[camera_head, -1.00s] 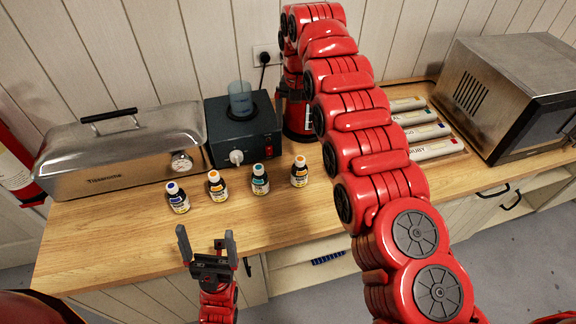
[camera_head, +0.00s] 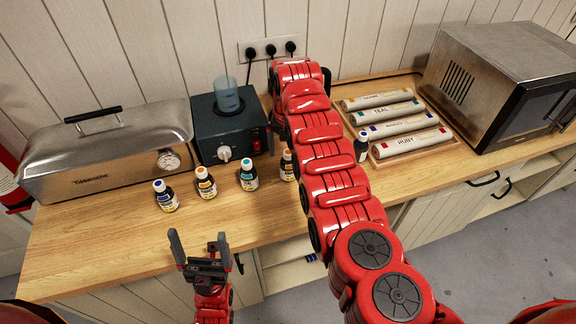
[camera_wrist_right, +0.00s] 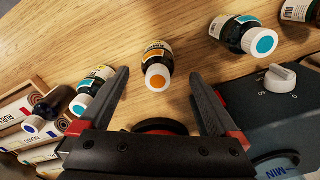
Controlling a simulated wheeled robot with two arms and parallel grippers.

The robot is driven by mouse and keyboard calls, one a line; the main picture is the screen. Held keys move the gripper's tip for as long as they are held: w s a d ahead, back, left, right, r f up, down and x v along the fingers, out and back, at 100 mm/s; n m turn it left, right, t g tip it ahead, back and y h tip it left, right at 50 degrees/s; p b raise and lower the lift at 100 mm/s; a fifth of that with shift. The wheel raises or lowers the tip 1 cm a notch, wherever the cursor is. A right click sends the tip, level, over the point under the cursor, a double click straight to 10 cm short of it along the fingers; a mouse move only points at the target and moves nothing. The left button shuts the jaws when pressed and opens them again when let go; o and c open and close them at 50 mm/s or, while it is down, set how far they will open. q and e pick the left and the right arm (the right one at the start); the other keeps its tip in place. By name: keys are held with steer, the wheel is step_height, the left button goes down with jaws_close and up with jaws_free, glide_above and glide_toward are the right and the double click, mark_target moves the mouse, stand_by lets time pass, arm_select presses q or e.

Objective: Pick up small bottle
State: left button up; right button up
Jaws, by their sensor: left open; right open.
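Small dark bottles with coloured caps stand along the worktop in the head view: a blue-capped one (camera_head: 165,196), an orange-capped one (camera_head: 206,183), a teal-capped one (camera_head: 248,178) and another orange-capped one (camera_head: 287,166), partly hidden by my right arm. My right gripper (camera_wrist_right: 158,95) is open in the right wrist view. An orange-capped bottle (camera_wrist_right: 156,60) shows beyond its fingertips, between their lines, not gripped. A teal-capped bottle (camera_wrist_right: 238,36) is to its right. My left gripper (camera_head: 202,248) is open and empty near the front edge.
A steel box (camera_head: 100,155) and dark heater (camera_head: 225,135) with a blue beaker (camera_head: 228,98) stand behind the bottles. At right are a tray of labelled rolls (camera_head: 405,128), a dark bottle (camera_head: 361,148) beside it, and a steel oven (camera_head: 500,80).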

mark_target(288, 159)
steer(key=shift+d+f+p, duration=0.2)
steer(key=shift+f+p, duration=0.25)
steer(key=shift+f, duration=1.55)
jaws_close()
